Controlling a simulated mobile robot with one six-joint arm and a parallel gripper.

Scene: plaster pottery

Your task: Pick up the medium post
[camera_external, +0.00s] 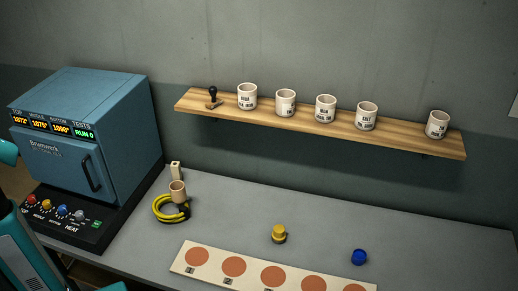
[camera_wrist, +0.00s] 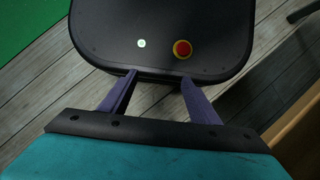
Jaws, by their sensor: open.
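No thing in view is labelled as the medium post, and I cannot tell which one it is. In the external view, a yellow stubby piece (camera_external: 279,233) stands on the grey table, and a blue, rounded piece (camera_external: 359,257) sits to its right. A small cream block (camera_external: 175,169) stands upright at the table's back left, behind a beige cup (camera_external: 177,187). My gripper (camera_wrist: 160,77) shows in the wrist view, its two purple fingers spread apart with nothing between them. It is away from the table pieces; only teal parts of my arm show at the external view's left edge.
A blue kiln (camera_external: 85,125) with a knob panel (camera_external: 65,215) stands at left. A yellow coil (camera_external: 163,209) lies by the beige cup. A board (camera_external: 180,265) with orange discs lies at the front. A wooden shelf (camera_external: 400,143) holds a stamp (camera_external: 213,97) and several labelled cups (camera_external: 325,109).

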